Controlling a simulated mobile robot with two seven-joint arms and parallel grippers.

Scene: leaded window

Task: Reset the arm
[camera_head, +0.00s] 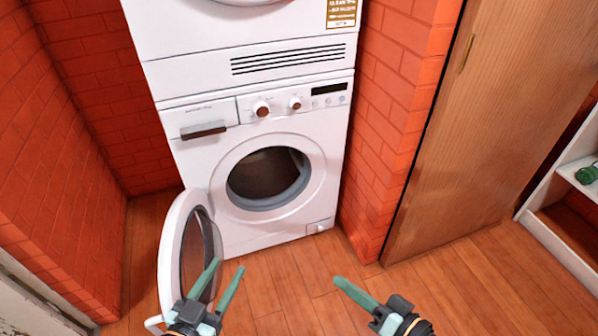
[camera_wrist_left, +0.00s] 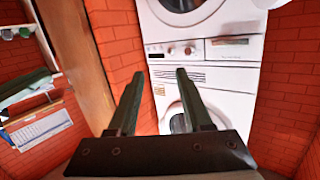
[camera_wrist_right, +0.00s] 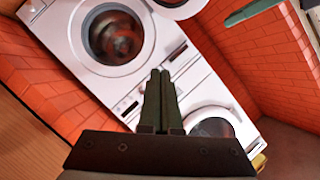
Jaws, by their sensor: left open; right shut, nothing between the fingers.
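My left gripper (camera_head: 224,283) is in the lower middle of the head view. Its two green fingers are spread, with nothing between them. It appears in front of the open washer door, and I cannot tell whether they touch. The left wrist view shows the same spread fingers (camera_wrist_left: 155,98). My right gripper (camera_head: 340,283) is further right, over the wooden floor. Its fingers are pressed together and empty in the right wrist view (camera_wrist_right: 160,80). The white washing machine (camera_head: 235,170) stands ahead, and its round door (camera_head: 172,245) is swung open to the left. The drum opening looks dark.
A second white machine (camera_head: 185,45) is stacked on the washer. Red brick walls (camera_head: 45,170) flank the niche. A wooden door (camera_head: 500,130) stands at the right, beside a white shelf (camera_head: 560,245) holding a green object (camera_head: 588,174). The floor (camera_head: 290,285) between the grippers is clear.

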